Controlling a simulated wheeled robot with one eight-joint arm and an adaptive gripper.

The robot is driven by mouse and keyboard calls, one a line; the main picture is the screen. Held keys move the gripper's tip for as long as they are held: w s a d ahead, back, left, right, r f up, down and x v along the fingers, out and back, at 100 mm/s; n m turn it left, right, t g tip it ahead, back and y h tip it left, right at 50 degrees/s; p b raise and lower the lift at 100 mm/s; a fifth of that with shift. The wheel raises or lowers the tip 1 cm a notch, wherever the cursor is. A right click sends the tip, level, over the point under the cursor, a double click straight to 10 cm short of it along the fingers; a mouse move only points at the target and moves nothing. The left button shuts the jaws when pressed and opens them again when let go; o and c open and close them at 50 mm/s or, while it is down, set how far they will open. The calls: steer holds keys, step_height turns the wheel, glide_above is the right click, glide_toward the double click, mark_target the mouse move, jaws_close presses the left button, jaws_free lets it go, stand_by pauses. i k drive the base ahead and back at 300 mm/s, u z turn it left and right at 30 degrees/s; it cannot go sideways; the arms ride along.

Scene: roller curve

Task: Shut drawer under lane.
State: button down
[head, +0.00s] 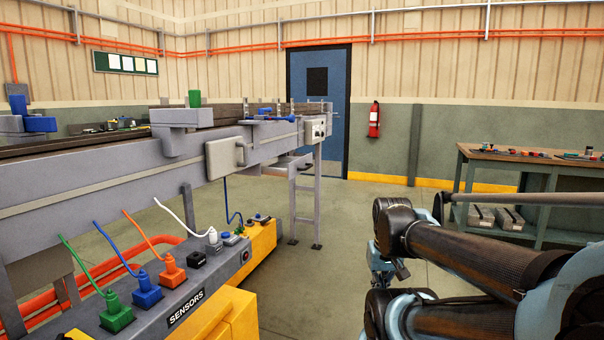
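The lane (90,185) is a grey roller conveyor running from the left edge back to the middle. Under its far end a grey open-topped piece (288,166) juts out towards the right, near the support legs. It looks like the drawer, partly pulled out, but it is small and I cannot be sure. My arm is folded at the lower right. What seems to be my gripper (383,266) is mostly hidden behind the arm links, well to the right of the lane and apart from it. Its fingers cannot be made out.
A sensor box (190,285) with coloured plugs and cables stands before the lane, beside yellow housings (262,240). A workbench (530,160) with tools stands at the right. A blue door (318,100) and fire extinguisher (374,120) are at the back. Floor between lane and bench is clear.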

mark_target(286, 166)
steer(key=i, duration=1)
